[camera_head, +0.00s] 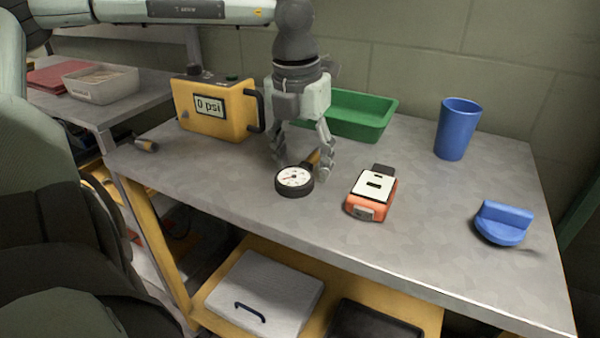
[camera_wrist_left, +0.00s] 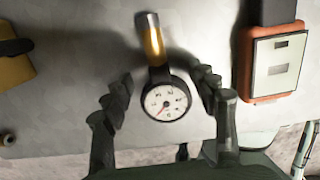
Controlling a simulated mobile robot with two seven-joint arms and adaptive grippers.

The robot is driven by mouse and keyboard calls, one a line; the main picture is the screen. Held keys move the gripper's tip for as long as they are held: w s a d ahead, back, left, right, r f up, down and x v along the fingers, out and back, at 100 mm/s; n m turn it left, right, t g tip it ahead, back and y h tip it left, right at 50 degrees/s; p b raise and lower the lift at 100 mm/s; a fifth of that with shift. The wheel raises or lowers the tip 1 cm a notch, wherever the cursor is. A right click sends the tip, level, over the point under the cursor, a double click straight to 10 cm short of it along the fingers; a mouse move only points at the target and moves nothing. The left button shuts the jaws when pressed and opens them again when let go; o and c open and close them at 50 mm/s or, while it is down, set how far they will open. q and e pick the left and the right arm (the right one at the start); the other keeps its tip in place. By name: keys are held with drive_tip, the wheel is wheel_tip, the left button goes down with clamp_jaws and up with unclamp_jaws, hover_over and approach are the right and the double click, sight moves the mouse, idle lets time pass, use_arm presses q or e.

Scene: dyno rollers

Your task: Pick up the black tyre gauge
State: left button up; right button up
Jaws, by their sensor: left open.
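The black tyre gauge (camera_head: 294,181) lies on the grey workbench, with a round white dial and a short stem with a yellow band. It also shows in the left wrist view (camera_wrist_left: 166,99), with its dial toward my gripper and its stem pointing away. My left gripper (camera_head: 303,172) points down over the gauge and is open. In the left wrist view its fingers (camera_wrist_left: 165,88) stand on either side of the gauge, with a gap on each side. My right gripper does not show in either view.
An orange device (camera_head: 371,193) lies just right of the gauge. A yellow psi box (camera_head: 222,126) and a green tray (camera_head: 360,117) stand behind. A blue cup (camera_head: 457,129) and a blue object (camera_head: 502,223) are at the right. The bench (camera_head: 420,240) is clear in front.

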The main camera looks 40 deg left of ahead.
use_arm(q)
clamp_jaws()
idle(0.4)
drive_tip(key=shift+r, duration=0.1)
